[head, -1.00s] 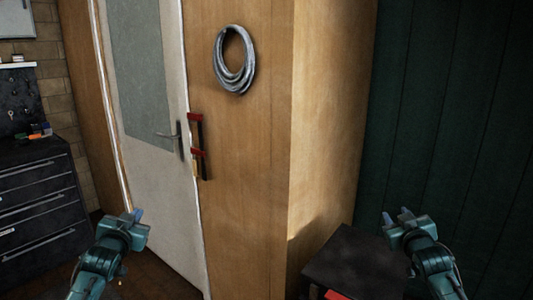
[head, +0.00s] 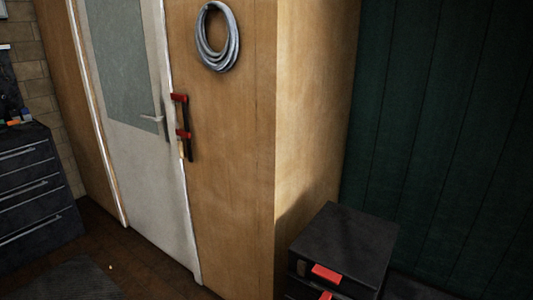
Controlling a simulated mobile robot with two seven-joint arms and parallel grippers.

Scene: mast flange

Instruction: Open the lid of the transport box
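A dark box (head: 345,243) with red latches (head: 327,273) stands at the lower right in the head view, beside the wooden wall corner. Its flat top looks shut. Another red latch shows below the first, at the picture's bottom edge. The lower part of the box is cut off. I cannot tell for sure whether this is the transport box. Neither of my grippers is in view now.
A white door (head: 140,140) with a handle is at the left. A coiled hose (head: 218,38) and a red-and-black clamp (head: 184,128) hang on the wooden wall (head: 235,150). A dark drawer cabinet (head: 35,185) stands far left. Some floor (head: 130,265) is clear.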

